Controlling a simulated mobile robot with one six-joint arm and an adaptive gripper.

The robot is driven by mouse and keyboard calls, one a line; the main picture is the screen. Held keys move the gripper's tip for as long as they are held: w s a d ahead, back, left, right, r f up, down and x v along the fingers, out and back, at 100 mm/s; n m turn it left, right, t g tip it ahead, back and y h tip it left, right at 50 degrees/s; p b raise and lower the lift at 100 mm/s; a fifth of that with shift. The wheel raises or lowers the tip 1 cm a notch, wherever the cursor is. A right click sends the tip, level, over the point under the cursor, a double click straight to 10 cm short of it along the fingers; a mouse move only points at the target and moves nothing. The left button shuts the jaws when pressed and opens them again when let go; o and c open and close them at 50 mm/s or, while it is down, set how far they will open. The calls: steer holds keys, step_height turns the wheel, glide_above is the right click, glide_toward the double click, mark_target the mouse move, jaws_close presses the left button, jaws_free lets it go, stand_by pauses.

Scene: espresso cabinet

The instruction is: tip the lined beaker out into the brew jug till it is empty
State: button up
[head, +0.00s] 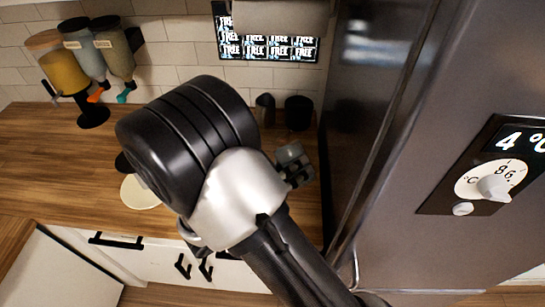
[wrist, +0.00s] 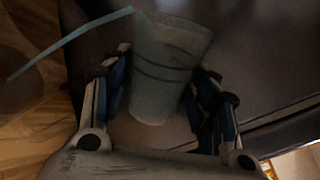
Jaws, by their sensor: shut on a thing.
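The lined beaker (wrist: 172,40) is a translucent, greyish cup with dark lines around it. In the wrist view it sits between the fingers of my gripper (wrist: 163,82), which is shut on it. The beaker looks tilted, and I cannot tell whether anything is in it. A pale blue translucent strip (wrist: 70,42) runs slantwise beside it at the upper left; I cannot tell whether it belongs to the brew jug. In the head view my arm covers the beaker and most of my gripper, and I cannot make out the brew jug.
A pale round thing (head: 140,192) lies on the wooden counter (head: 50,150), partly behind my arm. Two dark cups (head: 298,112) stand by the back wall. Dispensers (head: 95,50) are at the left. A tall grey appliance (head: 430,110) with a dial closes off the right.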

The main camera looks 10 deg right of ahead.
steer(key=shift+r+n+p, duration=0.4)
steer(key=shift+n+p, duration=0.1)
steer(key=shift+n, duration=0.1)
stand_by(0.5)
steer(key=shift+f+n, duration=0.3)
steer(key=shift+n, duration=0.6)
stand_by(0.4)
steer(key=shift+r+n+p, duration=0.5)
steer(key=shift+n, duration=0.4)
stand_by(0.5)
steer(key=shift+w+a+r+n+p, duration=0.5)
steer(key=shift+w+n+p, duration=0.25)
steer(key=shift+p, duration=1.15)
steer(key=shift+w+a+f+n+p, duration=0.15)
steer(key=shift+f+n+p, duration=0.15)
steer(key=shift+n+p, duration=0.85)
